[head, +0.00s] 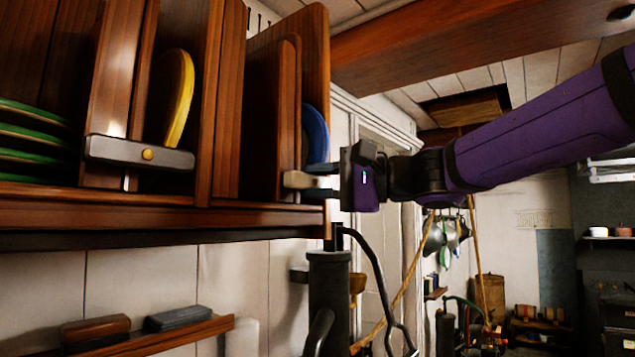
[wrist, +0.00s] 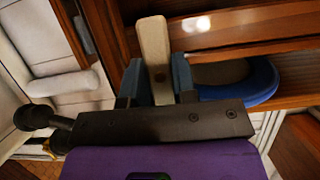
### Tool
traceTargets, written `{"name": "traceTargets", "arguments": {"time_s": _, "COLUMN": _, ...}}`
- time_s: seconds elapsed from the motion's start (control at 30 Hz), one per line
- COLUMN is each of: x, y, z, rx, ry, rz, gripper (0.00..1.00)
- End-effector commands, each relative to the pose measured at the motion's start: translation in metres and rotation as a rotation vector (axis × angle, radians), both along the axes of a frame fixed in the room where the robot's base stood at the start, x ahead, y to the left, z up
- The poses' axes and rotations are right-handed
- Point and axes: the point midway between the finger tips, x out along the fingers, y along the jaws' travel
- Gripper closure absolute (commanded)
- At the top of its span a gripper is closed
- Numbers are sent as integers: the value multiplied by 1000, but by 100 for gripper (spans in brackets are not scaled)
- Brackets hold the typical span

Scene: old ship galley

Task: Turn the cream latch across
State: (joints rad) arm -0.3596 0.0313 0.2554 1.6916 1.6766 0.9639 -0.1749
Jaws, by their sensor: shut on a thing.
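The cream latch (head: 298,180) is at the right end of the wooden plate rack, low by the slot that holds a blue plate (head: 316,133). In the wrist view the latch (wrist: 153,45) is a pale flat bar with a rounded end, running up the picture beside the blue plate (wrist: 245,85). My gripper (wrist: 157,82) is shut on the latch, with one blue-grey finger on each side of it. In the head view my gripper (head: 335,183) reaches it from the right. The latch's gripped end is partly hidden by the fingers.
A yellow plate (head: 178,98) stands in the slot to the left, behind a grey bar (head: 138,153) with a brass knob. Green-rimmed plates (head: 30,140) are stacked farther left. A dark pump-like fitting (head: 329,290) stands below my gripper. Pans hang at the back right.

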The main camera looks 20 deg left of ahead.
Motion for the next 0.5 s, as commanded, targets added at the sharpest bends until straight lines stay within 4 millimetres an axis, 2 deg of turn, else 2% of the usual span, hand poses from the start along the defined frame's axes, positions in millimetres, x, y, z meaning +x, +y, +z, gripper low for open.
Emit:
{"name": "traceTargets", "arguments": {"time_s": 0.17, "x": 1, "y": 0, "z": -1, "rx": -1, "ry": 4, "rz": -1, "gripper": 98}}
{"name": "traceTargets", "arguments": {"time_s": 0.2, "x": 1, "y": 0, "z": -1, "rx": -1, "ry": 3, "rz": -1, "gripper": 65}}
{"name": "traceTargets", "arguments": {"time_s": 0.27, "x": 0, "y": 0, "z": -1, "rx": -1, "ry": 3, "rz": -1, "gripper": 51}}
{"name": "traceTargets", "arguments": {"time_s": 0.3, "x": 0, "y": 0, "z": -1, "rx": -1, "ry": 2, "rz": -1, "gripper": 49}}
{"name": "traceTargets", "arguments": {"time_s": 0.5, "x": 0, "y": 0, "z": 0, "rx": -1, "ry": 1, "rz": 0, "gripper": 49}}
